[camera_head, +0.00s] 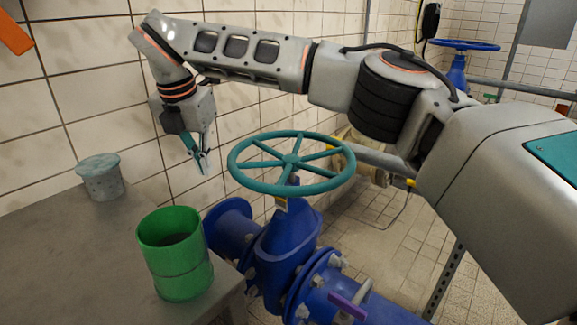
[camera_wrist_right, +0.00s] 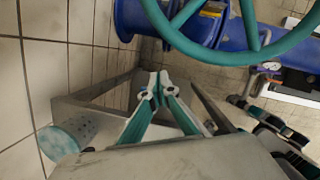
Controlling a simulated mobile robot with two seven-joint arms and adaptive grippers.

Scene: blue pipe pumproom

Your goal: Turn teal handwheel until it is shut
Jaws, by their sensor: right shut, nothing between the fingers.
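The teal handwheel (camera_head: 291,160) lies flat on top of a blue valve (camera_head: 285,232) in the middle of the head view. Its rim (camera_wrist_right: 258,52) also crosses the top right of the right wrist view. My right gripper (camera_head: 203,170) is shut and empty, pointing down just left of the wheel and apart from its rim. In the right wrist view its teal-and-grey fingers (camera_wrist_right: 158,82) meet at their tips with nothing between them. My left gripper is not in view.
A green container (camera_head: 176,255) and a grey perforated cup (camera_head: 101,177) stand on a grey table (camera_head: 60,260) at the left. A tiled wall (camera_head: 75,70) runs behind my right gripper. A second, blue handwheel (camera_head: 464,45) is at the back right. Blue pipe runs below the teal wheel.

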